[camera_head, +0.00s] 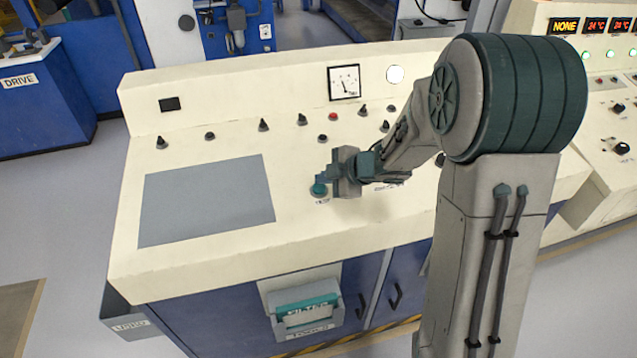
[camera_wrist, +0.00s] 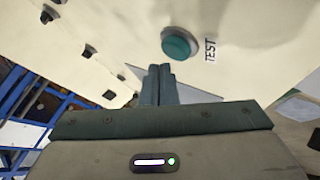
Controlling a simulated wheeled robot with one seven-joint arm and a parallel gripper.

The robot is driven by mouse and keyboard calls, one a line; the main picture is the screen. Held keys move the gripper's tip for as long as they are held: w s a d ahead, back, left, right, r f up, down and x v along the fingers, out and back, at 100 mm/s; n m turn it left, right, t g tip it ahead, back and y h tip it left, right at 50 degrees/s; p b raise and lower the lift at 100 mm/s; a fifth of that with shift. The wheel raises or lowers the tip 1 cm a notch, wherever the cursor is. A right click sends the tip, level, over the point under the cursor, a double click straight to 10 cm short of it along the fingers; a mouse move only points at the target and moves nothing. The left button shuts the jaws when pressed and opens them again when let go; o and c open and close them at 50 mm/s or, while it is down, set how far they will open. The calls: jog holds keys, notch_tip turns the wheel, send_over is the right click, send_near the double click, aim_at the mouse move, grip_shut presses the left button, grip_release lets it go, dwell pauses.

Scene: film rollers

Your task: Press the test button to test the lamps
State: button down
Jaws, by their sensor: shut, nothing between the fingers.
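The test button (camera_wrist: 177,46) is a round teal button in a grey ring on the cream console, with a "TEST" label (camera_wrist: 210,50) beside it in the wrist view. In the head view, the button (camera_head: 318,189) is right of the grey panel, partly crowded by my gripper. My gripper (camera_wrist: 158,68) is shut and empty. Its fingertips show just below and left of the button in the wrist view, with a small gap in the picture. Their exact distance from the console surface is hard to tell.
The console (camera_head: 200,100) carries several black knobs, a red button (camera_head: 333,116), a dial gauge (camera_head: 344,82) and a white round lamp (camera_head: 395,74). A flat grey panel (camera_head: 205,200) lies left of my gripper. A neighbouring panel with green lamps (camera_head: 611,54) stands right.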

dwell(0.3)
jog(key=r+p, duration=0.5)
jog(key=shift+s+d, duration=0.1)
jog(key=shift+s, duration=0.15)
dwell(0.7)
